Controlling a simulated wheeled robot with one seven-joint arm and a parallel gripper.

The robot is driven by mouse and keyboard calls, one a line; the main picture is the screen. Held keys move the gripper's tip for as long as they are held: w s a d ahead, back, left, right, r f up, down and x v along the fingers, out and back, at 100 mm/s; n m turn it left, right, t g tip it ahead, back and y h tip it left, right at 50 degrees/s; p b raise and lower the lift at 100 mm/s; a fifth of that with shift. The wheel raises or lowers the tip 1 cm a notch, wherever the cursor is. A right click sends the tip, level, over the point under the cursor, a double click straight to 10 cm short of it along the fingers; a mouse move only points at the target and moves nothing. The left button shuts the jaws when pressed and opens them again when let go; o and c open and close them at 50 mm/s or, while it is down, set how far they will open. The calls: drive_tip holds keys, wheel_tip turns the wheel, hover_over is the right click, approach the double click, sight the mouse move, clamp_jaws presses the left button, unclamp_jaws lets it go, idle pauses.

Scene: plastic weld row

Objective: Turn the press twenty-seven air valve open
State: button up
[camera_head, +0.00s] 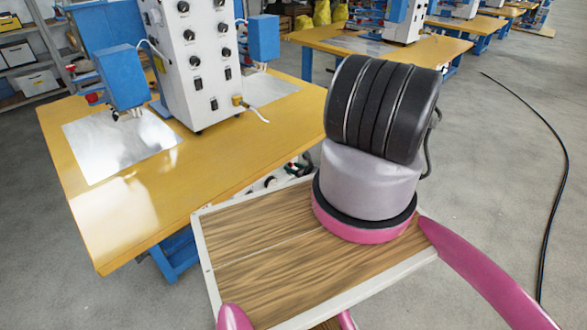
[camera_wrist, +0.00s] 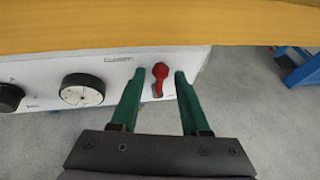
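A red valve handle (camera_wrist: 159,78) sits on a pale panel (camera_wrist: 35,72) under the yellow tabletop edge in the wrist view. Its round head is at the top and its narrow part points down in the picture. My gripper (camera_wrist: 160,73) is open, with one green finger on each side of the handle. Small gaps show between the handle and both fingers. In the head view, knobs and a gauge on the panel (camera_head: 262,184) show partly behind my arm.
A round gauge (camera_wrist: 82,90) and a black knob (camera_wrist: 10,97) are left of the handle. The yellow table (camera_head: 100,220) carries a white press (camera_head: 205,70) with blue heads. Grey floor is clear at right, except for a black cable (camera_head: 556,150).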

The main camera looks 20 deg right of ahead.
clamp_jaws()
drive_tip(key=shift+d, duration=0.1)
drive_tip(key=w+d+f+m+g+y, duration=0.1)
drive_tip(key=d+f+m+y, duration=0.4)
drive_tip(key=m+y, duration=0.3)
drive_tip(key=shift+w+m+g+y, duration=0.3)
drive_tip(key=shift+w+m+y, duration=0.1)
drive_tip(key=shift+m, duration=1.7)
drive_tip(key=shift+s, duration=0.1)
drive_tip(key=shift+o, duration=0.3)
unclamp_jaws()
